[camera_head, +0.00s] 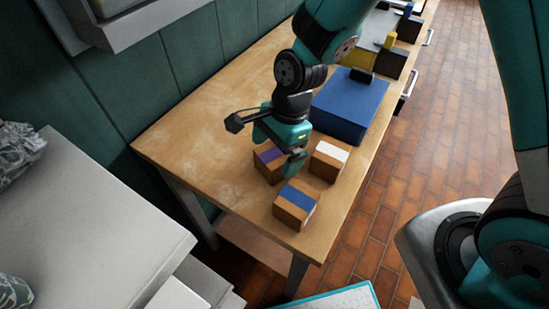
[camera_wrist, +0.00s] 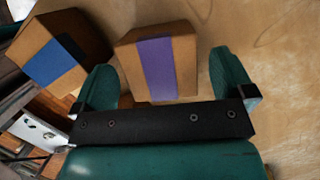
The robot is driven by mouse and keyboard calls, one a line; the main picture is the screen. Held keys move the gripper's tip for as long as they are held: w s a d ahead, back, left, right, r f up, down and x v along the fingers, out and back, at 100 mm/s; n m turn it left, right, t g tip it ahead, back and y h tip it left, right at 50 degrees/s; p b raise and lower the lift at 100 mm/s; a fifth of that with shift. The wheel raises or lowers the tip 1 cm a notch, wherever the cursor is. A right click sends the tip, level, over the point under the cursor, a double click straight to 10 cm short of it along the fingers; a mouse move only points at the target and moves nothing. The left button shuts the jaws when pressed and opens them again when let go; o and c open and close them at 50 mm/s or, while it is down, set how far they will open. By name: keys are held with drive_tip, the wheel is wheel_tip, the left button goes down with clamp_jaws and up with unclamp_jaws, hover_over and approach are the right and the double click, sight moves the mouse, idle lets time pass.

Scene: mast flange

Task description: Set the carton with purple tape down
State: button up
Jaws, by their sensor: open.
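The carton with purple tape (camera_head: 268,164) sits on the wooden table near its front end, partly hidden behind my gripper in the head view. In the wrist view the carton with purple tape (camera_wrist: 158,62) lies just beyond and between my two fingers. My gripper (camera_head: 290,165) is open, and its fingers also show in the wrist view (camera_wrist: 166,85). Gaps show between the fingers and the carton's sides there. Whether the fingers touch the carton is hard to tell.
A carton with blue tape (camera_head: 296,206) stands in front, near the table edge. A carton with white tape (camera_head: 328,160) stands to the right. A blue box (camera_head: 351,104) lies behind them. The wooden table (camera_head: 200,130) is clear to the left.

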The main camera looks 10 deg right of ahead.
sight(275, 152)
drive_tip(key=shift+x, duration=1.6)
drive_tip(key=c, duration=1.2)
drive_tip(key=shift+r, duration=0.1)
wheel_tip(275, 152, up, 20)
